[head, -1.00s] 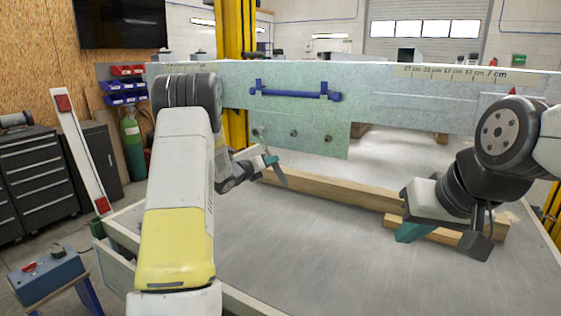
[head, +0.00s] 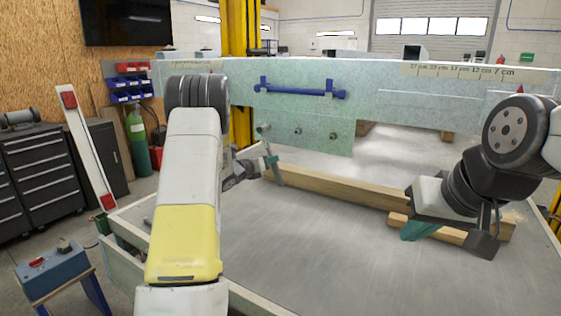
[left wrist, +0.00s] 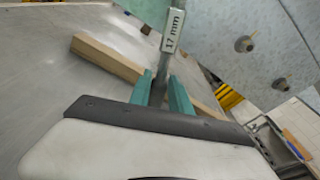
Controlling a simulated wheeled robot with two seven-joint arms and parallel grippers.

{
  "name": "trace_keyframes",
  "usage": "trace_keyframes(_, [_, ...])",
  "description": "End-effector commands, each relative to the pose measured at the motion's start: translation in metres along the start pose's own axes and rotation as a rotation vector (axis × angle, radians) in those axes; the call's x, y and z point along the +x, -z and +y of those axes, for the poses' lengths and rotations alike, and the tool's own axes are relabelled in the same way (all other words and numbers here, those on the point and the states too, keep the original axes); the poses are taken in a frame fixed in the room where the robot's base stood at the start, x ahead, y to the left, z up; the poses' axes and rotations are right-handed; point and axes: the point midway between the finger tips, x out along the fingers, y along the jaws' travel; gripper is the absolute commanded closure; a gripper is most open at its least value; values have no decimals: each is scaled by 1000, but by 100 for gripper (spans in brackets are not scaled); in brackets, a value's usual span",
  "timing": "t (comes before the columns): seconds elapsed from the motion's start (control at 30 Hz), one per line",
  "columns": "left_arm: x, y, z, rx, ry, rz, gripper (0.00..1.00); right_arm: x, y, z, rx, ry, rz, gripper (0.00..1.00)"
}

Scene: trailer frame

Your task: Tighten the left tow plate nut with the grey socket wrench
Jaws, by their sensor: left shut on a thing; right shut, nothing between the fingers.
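The grey socket wrench (head: 276,174) is in my left gripper (head: 271,161). In the head view it stands steeply, its upper end overlapping the left nut's place on the pale green tow plate (head: 315,142). Whether the socket is seated there I cannot tell; the left nut is hidden. In the left wrist view, the teal fingers of my left gripper (left wrist: 164,92) are closed around the wrench handle (left wrist: 174,28), marked 17 mm; its upper end is out of frame. Two other nuts (head: 298,131) (head: 333,135) show to the right. My right gripper (head: 418,231) is shut and empty.
A blue bar (head: 300,90) is mounted on the green beam above the nuts. The deck's middle is clear.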

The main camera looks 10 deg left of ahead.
Motion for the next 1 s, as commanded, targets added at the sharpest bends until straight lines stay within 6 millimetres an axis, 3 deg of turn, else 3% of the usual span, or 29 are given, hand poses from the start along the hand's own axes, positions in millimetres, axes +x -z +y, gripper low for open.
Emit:
trace_keyframes(0.13, [0,-1,10,79,-13,-1,100,0,0,0,0,0,0,100])
trace_keyframes(1.0, [-2,-5,32,252,-41,-1,100,0,0,0,0,0,0,100])
